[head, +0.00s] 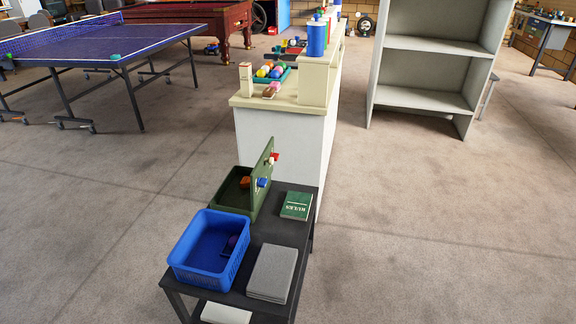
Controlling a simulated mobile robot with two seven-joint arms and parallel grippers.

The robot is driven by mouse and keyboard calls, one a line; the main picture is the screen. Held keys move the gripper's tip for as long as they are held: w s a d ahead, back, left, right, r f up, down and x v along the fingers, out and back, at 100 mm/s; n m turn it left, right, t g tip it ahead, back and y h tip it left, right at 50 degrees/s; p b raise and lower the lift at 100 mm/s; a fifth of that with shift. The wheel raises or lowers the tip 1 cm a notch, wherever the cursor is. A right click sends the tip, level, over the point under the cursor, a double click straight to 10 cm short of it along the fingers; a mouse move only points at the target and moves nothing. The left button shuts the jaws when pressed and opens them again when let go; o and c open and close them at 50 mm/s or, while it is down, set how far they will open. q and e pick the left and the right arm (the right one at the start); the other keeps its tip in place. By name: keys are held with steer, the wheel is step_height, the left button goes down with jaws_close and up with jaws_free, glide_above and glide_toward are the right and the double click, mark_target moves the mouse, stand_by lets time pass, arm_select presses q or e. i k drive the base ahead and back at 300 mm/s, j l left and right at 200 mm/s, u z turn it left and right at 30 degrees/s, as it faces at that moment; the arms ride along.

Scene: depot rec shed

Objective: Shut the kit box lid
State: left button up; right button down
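The kit box (228,196) is dark green and stands at the back left of a low black table. Its lid (257,178) is raised, standing nearly upright along the box's right side. An orange-brown item (245,182) shows inside the box. A blue piece (262,183) and a red and white piece (274,158) show at the lid's right side; I cannot tell whether they touch it. Neither of my grippers is in view.
The black table (275,229) also holds a blue basket (184,258) with a dark purple item in it, a green rules book (297,205) and a grey folded stack (272,272). A counter (283,141) stands behind. Floor is open on both sides.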

mark_target(264, 168)
steer(key=l+u, duration=0.15)
steer(key=l, duration=0.3)
steer(key=k+l+u, duration=0.15)
steer(key=l, duration=0.3)
steer(key=l+u, duration=0.25)
steer(key=l, duration=0.2)
steer(key=l+u, duration=0.3)
steer(key=l, duration=0.15)
steer(key=i+l+u, duration=0.1)
steer(key=l+u, duration=0.15)
steer(key=l, duration=0.15)
steer(key=i+l+u, duration=0.1)
steer(key=l+u, duration=0.2)
steer(key=l, duration=0.15)
steer(key=i+l+u, duration=0.25)
steer(key=l, duration=0.15)
steer(key=i+l+u, duration=0.25)
steer(key=l, duration=0.15)
steer(key=i+l+u, duration=0.3)
steer(key=l, duration=0.3)
steer(key=i, duration=0.1)
